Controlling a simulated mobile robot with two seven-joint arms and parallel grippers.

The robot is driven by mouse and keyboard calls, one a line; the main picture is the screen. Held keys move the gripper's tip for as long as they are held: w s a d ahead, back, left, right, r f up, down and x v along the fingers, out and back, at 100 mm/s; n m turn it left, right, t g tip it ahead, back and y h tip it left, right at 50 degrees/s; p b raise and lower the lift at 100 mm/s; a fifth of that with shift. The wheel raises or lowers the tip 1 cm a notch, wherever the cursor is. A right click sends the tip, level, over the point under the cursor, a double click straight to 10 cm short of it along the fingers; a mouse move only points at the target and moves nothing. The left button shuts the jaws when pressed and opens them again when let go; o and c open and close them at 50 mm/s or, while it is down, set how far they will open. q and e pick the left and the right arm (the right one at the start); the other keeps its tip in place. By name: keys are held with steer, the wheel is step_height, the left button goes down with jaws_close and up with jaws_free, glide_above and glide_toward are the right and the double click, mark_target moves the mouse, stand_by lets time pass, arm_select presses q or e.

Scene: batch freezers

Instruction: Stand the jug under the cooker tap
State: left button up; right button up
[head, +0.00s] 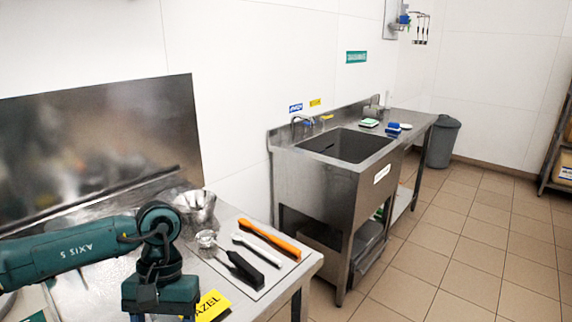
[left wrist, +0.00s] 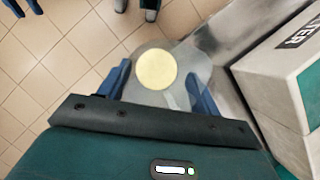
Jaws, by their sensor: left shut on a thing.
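My left gripper (left wrist: 155,75) shows in the left wrist view with a blue finger on each side of a clear jug (left wrist: 153,100). It is shut on the jug. I look down into the jug and see a pale yellow round area inside, perhaps its contents. A tiled floor shows beyond it. I cannot make out a cooker tap in either view.
A white box (left wrist: 280,75) with dark lettering is close right of the jug. In the head view, a steel bench (head: 270,297) holds a steel cup (head: 196,206), utensils and a yellow label (head: 211,305). A steel sink (head: 352,145) stands beyond. Floor on the right is clear.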

arm_select(q)
steer(key=shift+r, duration=0.1)
arm_select(e)
steer(key=shift+s, duration=0.1)
steer(key=shift+s+f, duration=0.2)
arm_select(q)
steer(key=shift+w, duration=0.1)
arm_select(e)
steer(key=shift+w, duration=0.1)
stand_by(0.3)
